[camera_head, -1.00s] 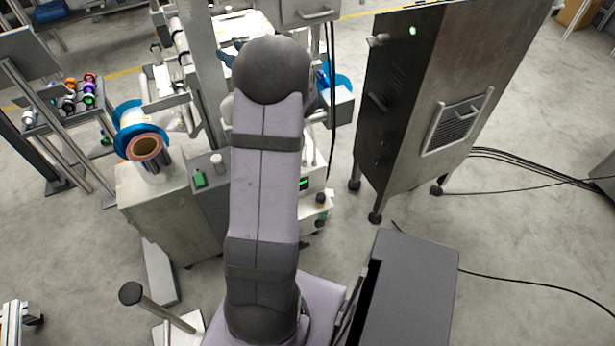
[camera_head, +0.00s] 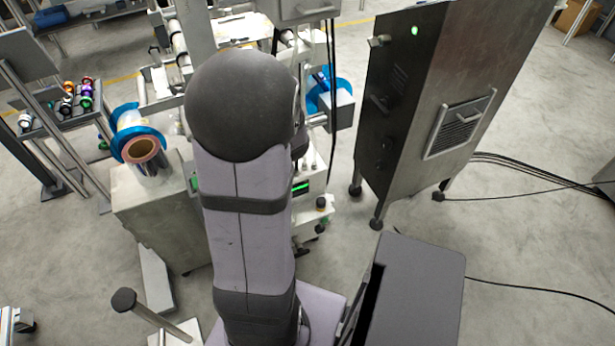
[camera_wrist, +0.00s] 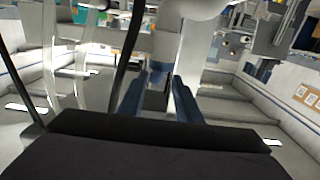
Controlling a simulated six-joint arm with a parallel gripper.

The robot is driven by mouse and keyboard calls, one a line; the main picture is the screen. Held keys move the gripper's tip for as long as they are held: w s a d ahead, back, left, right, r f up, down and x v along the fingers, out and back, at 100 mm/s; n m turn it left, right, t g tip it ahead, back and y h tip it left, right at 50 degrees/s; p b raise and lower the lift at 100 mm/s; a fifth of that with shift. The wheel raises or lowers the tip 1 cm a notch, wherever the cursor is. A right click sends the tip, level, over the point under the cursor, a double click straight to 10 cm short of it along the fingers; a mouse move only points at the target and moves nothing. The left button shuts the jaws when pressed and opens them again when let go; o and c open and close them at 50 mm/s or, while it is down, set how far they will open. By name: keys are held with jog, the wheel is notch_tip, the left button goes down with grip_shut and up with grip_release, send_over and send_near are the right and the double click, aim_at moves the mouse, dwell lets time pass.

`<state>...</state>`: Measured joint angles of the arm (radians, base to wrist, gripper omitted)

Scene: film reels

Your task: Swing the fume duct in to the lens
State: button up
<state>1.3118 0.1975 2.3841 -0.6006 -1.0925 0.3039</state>
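My gripper (camera_wrist: 157,98) shows in the wrist view as two dark blue fingers, apart from each other, with a dark block low between them. I see nothing clearly held. In the head view the gripper is hidden behind my own arm. I cannot pick out the fume duct or the lens for sure in either view. In the wrist view a thin black curved tube (camera_wrist: 128,45) runs up just left of the fingers, and a pale upright piece (camera_wrist: 185,55) stands behind the right finger; I cannot tell what they belong to.
A tall dark metal cabinet (camera_head: 400,110) with a green light stands right of my arm. A machine with a blue-flanged reel (camera_head: 128,120) stands on the left, beside a rack of small coloured rolls (camera_head: 75,95). Black cables (camera_head: 535,165) lie on the floor at right.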

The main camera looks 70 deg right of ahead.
jog(key=s+a+f+m+g+y, duration=0.1)
jog(key=s+a+f+g+y, duration=0.1)
jog(key=s+f+g, duration=0.2)
jog(key=s+a+f+m+g+y, duration=0.1)
jog(key=s+a+f+g+y, duration=0.1)
jog(key=s+f, duration=0.5)
jog(key=s+a+f+m+g+y, duration=0.1)
jog(key=s+a+f+g+y, duration=0.2)
jog(key=f, duration=0.7)
jog(key=shift+s+a+f+g, duration=0.4)
jog(key=shift+s+a+g, duration=0.15)
jog(key=shift+s+g, duration=1)
jog(key=shift+s+t, duration=0.2)
jog(key=shift+t, duration=0.05)
